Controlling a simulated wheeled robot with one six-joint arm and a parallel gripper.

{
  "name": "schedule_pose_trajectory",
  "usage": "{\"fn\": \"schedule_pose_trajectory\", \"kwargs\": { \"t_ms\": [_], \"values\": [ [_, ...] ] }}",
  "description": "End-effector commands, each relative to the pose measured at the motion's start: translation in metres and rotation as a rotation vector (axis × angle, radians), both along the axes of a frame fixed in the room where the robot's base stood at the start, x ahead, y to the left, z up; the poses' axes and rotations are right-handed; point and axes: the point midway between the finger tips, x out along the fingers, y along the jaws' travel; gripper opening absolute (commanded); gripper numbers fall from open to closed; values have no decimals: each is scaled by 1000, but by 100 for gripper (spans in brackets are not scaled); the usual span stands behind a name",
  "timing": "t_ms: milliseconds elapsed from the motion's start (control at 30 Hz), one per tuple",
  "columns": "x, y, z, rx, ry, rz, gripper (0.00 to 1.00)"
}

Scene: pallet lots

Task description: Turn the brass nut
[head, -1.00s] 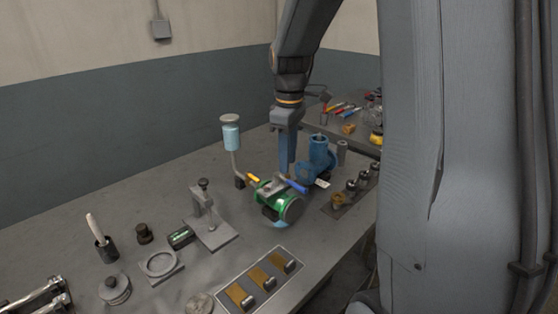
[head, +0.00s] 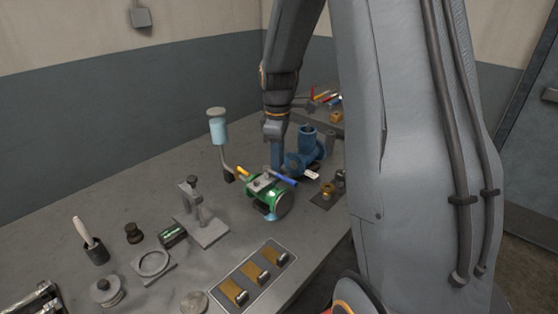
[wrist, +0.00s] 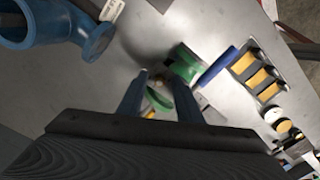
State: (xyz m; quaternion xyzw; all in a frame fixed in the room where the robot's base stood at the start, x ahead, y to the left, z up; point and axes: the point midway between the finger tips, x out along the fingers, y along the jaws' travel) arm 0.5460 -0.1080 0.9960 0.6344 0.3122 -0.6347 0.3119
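A green machine (head: 264,201) with a blue handle (head: 283,178) and a yellow handle (head: 243,172) stands on the grey bench. Its green body (wrist: 184,64) also shows in the wrist view. My gripper (head: 277,166) points down just behind it. In the wrist view my gripper (wrist: 162,78) has its two blue fingers apart, with a small brownish part (wrist: 166,79) showing between them. I cannot tell whether the fingers touch it or whether it is the brass nut. A brass-coloured round piece (head: 327,189) sits on a dark plate to the right.
A blue pipe fitting (head: 306,153) stands close behind my gripper on the right. A light-blue cup on a stem (head: 218,130) rises at the left. A grey stand (head: 196,208) and a panel with several brass-coloured plates (head: 256,275) are nearer. The bench's left rear is clear.

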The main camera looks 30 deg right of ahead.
Motion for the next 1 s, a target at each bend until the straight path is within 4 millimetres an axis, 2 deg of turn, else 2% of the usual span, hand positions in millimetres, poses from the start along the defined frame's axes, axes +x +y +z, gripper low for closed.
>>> {"fn": "schedule_pose_trajectory", "kwargs": {
  "t_ms": [133, 300, 333, 400, 667, 1000],
  "values": [
    [0, -1, 0, 0, 0, -1, 30],
    [0, -1, 0, 0, 0, -2, 2],
    [0, -1, 0, -1, -1, -2, 0],
    [0, -5, 0, -1, -1, -3, 0],
    [0, -2, 1, -1, -2, -35, 0],
    [0, -1, 2, -1, -3, -243, 0]
  ]
}}
